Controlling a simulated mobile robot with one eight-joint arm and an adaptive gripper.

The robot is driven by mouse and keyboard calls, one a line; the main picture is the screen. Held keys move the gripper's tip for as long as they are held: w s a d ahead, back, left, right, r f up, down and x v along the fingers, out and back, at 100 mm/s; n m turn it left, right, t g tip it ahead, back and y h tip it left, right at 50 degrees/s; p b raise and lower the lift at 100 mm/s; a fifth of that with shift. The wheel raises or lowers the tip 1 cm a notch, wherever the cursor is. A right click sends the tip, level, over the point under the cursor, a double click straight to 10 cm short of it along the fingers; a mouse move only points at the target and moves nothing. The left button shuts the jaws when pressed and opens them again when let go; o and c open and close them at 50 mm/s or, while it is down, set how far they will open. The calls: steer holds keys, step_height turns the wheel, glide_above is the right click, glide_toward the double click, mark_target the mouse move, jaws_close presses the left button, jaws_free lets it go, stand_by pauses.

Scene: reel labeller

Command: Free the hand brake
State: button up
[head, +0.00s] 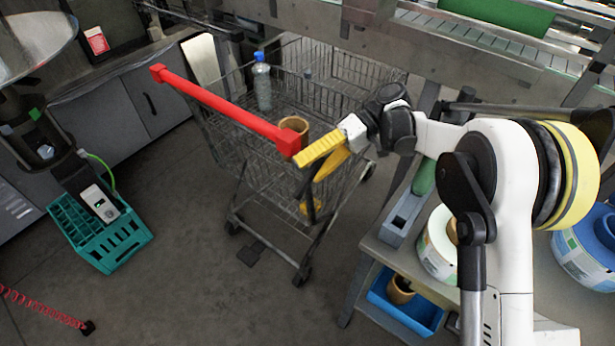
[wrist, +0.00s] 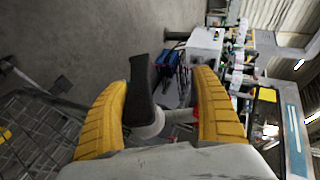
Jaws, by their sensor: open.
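The trolley's long red handle bar (head: 225,105) runs across the back of a wire trolley, its near end beside my gripper (head: 308,168). In the wrist view my gripper (wrist: 163,84) is open, with its two yellow fingers apart. A dark flat lever (wrist: 141,88) on a pale round base (wrist: 150,128) shows between the fingers, nearer the left one; it looks like the hand brake. A bit of red (wrist: 181,114) shows beside the base. I cannot tell whether a finger touches the lever. In the head view the fingers partly hide this spot.
The wire trolley (head: 262,185) holds a bottle (head: 262,84) and a cardboard core (head: 294,125). A teal crate (head: 125,246) stands on the floor at left. A bench with label reels (head: 440,250) and a blue bin (head: 420,315) is at right. The floor between is clear.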

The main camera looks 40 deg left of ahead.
mark_target(306, 175)
steer(key=o, duration=0.5)
steer(key=r, duration=0.7)
steer(key=shift+d, duration=0.2)
steer(key=shift+c, duration=0.2)
steer(key=shift+s+a+r, duration=0.1)
steer(key=shift+s, duration=0.2)
steer(key=c, duration=0.5)
steer(key=shift+s+a, duration=0.2)
steer(key=shift+a, duration=0.15)
steer(key=shift+w+d+f, duration=0.15)
steer(key=shift+f, duration=0.05)
steer(key=shift+r, duration=0.15)
